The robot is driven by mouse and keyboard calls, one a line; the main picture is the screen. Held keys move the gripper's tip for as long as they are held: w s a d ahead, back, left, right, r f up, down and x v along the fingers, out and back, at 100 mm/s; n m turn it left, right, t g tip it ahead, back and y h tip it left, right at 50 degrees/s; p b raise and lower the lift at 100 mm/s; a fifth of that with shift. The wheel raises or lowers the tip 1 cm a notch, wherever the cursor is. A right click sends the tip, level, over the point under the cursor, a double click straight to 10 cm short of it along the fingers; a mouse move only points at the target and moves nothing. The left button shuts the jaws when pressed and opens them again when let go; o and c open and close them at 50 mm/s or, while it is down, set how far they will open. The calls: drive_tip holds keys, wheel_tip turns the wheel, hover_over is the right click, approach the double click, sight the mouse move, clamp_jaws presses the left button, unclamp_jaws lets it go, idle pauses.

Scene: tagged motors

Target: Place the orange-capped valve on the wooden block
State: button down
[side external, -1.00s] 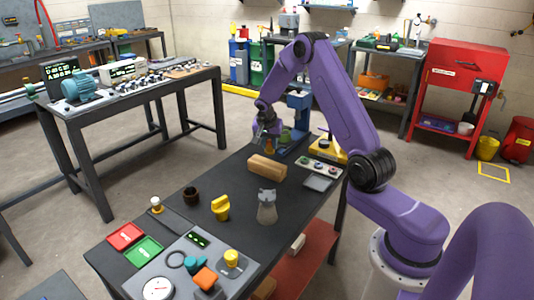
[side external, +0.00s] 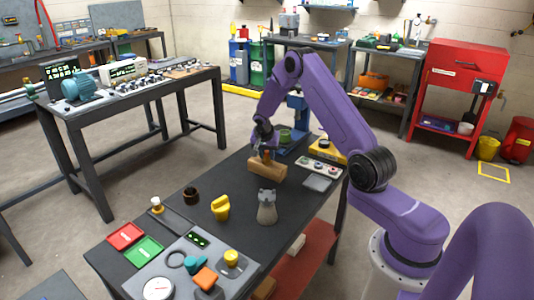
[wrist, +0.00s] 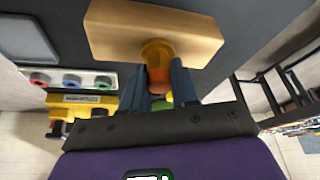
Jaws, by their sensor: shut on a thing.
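The wooden block (side external: 268,172) lies on the dark workbench top; it also shows across the top of the wrist view (wrist: 115,32). My gripper (side external: 265,150) is shut on the orange-capped valve (side external: 267,156), right at the block's top. In the wrist view the valve's orange cap (wrist: 158,75) sits between my two fingers (wrist: 162,82), and its brass-coloured end overlaps the block's near edge. I cannot tell whether the valve touches the block. The fingers hide part of the valve.
A yellow part (side external: 221,207) and a grey part (side external: 267,206) stand nearer on the bench. A button panel (side external: 321,167) lies right of the block. A blue stand (side external: 298,115) with a green part (side external: 285,136) is behind. Bare bench lies left of the block.

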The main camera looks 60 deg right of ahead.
drive_tip(key=c, duration=0.9)
unclamp_jaws()
drive_tip(key=shift+o, duration=0.2)
drive_tip(key=v, duration=1.2)
drive_tip(key=s+a+r+n+y, duration=0.1)
drive_tip(key=s+a+r+n, duration=0.2)
drive_tip(key=a, duration=0.4)
drive_tip(key=s+a+r+n+y, duration=0.1)
drive_tip(key=s+a+n, duration=0.2)
drive_tip(key=a+n, duration=0.35)
drive_tip(key=s+a+r+n+y, duration=0.1)
drive_tip(key=s+a+r+n, duration=0.15)
drive_tip(key=a, duration=0.65)
drive_tip(key=s+a+n, duration=0.2)
drive_tip(key=s+n, duration=0.5)
drive_tip(key=s, duration=0.7)
drive_tip(key=s+a+n+g+y, duration=0.1)
drive_tip(key=s+a+n, duration=0.2)
drive_tip(key=s+n, duration=0.4)
drive_tip(key=s, duration=0.7)
drive_tip(key=shift+a+g+y, duration=0.25)
drive_tip(key=shift+g+y, duration=0.05)
drive_tip(key=shift+w+r, duration=0.1)
